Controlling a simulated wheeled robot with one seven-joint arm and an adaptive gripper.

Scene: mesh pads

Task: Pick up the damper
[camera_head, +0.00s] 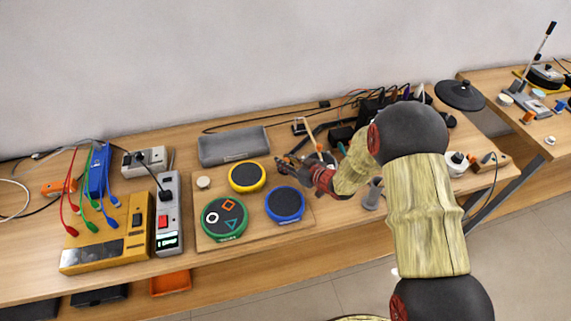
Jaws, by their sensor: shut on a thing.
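My gripper (285,165) is above the right back part of the wooden board, its fingers pointing left. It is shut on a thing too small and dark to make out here. I cannot tell for sure which thing is the damper. A small cream round piece (203,182) lies on the board's back left corner, apart from my gripper. The board (262,236) also bears a yellow-rimmed pad (247,176), a blue-rimmed pad (285,204) and a green pad with coloured shapes (225,218). My arm hides part of the table to the right.
A grey tray (233,146) stands behind the board. A power strip (168,215) and a yellow box (105,240) with cables stand to the left. Behind my gripper are a thin tan stick (311,137) and black gear with cables. A black disc (459,95) stands at the right back.

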